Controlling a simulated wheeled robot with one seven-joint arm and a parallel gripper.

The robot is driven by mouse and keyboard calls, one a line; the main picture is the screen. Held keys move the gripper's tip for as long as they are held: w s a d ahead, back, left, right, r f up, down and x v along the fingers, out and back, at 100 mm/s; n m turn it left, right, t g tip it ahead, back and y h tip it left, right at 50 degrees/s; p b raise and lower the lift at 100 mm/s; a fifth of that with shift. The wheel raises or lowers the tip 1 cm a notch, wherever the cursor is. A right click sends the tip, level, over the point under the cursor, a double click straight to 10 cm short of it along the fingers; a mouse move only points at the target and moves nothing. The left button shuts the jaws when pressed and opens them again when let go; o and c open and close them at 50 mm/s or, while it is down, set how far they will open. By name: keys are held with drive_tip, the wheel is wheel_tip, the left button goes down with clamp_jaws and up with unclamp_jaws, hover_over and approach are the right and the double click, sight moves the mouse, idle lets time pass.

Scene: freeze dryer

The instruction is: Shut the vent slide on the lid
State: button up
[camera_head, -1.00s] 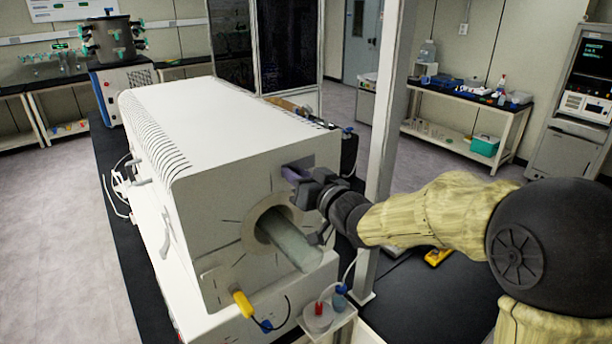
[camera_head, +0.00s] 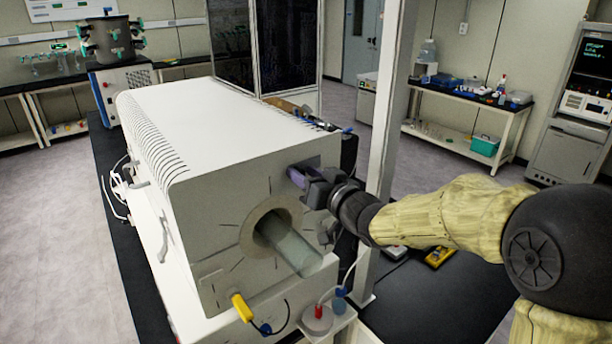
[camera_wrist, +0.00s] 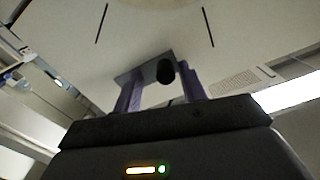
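The white box-shaped unit (camera_head: 215,130) has a pale front face with a round port and a glass tube (camera_head: 292,250) sticking out. At the face's upper right is a small grey slide plate (camera_wrist: 128,77), with a black knob (camera_wrist: 166,71) on it in the wrist view. My gripper (camera_head: 298,177) is at that plate, its purple fingers pointing at the face. In the wrist view my gripper (camera_wrist: 160,84) is open, one finger each side of the knob, with a gap visible. Whether a finger touches the knob I cannot tell. In the head view the gripper hides most of the plate.
A yellow plug (camera_head: 242,307) with a cable is low on the front face. A small stand with a red-capped jar (camera_head: 317,318) is below my arm. A pale upright post (camera_head: 385,150) stands just behind my wrist.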

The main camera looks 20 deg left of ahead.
drive_tip(key=shift+s, duration=0.15)
drive_tip(key=b+v, duration=0.4)
drive_tip(key=v, duration=1.3)
drive_tip(key=shift+d, duration=0.2)
drive_tip(key=shift+f, duration=0.1)
drive_tip(key=w+d+f+m+t+h, duration=0.1)
drive_tip(key=w+d+f+m+h, duration=0.2)
drive_tip(key=d+f+h, duration=0.3)
drive_tip(key=w+d+f+m+t+h, duration=0.1)
drive_tip(key=w+d+f+m+h, duration=0.15)
drive_tip(key=d+f+h, duration=0.45)
drive_tip(key=s+d+f+m+g+h, duration=0.2)
drive_tip(key=s+d+f+m+g, duration=0.1)
drive_tip(key=s+d+f+g, duration=0.6)
drive_tip(key=s+d+f, duration=0.2)
drive_tip(key=s+f, duration=0.2)
drive_tip(key=s, duration=0.2)
